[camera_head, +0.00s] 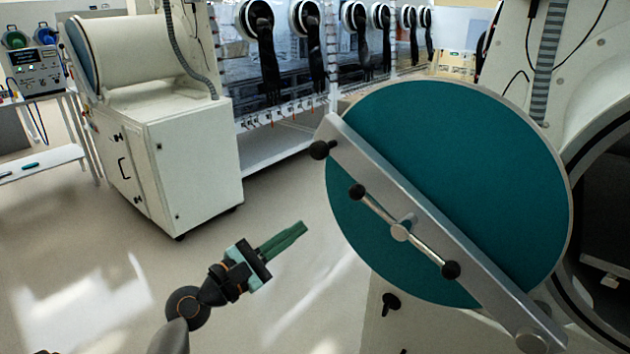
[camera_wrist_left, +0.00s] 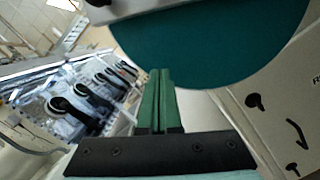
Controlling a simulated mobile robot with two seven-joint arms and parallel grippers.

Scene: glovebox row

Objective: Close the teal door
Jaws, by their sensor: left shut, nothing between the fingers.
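The teal door (camera_head: 450,150) is a large round disc with a pale rim, standing open at the right of the head view. A grey diagonal bar (camera_head: 430,235) crosses it, with a short handle with black knobs (camera_head: 402,231) at its middle. The round dark opening (camera_head: 608,200) is to the right of the door. My left gripper (camera_head: 303,229) is shut and empty, left of the door and apart from it in the head view. In the left wrist view, the green fingers (camera_wrist_left: 157,100) are together in front of the door's teal face (camera_wrist_left: 210,50). My right gripper is not in view.
A white cabinet (camera_head: 170,160) with a cylinder on top stands at the left. A glovebox row with black gloves (camera_head: 262,50) runs along the back. A shelf cart (camera_head: 40,160) is at the far left. The floor (camera_head: 90,270) around my left gripper is clear.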

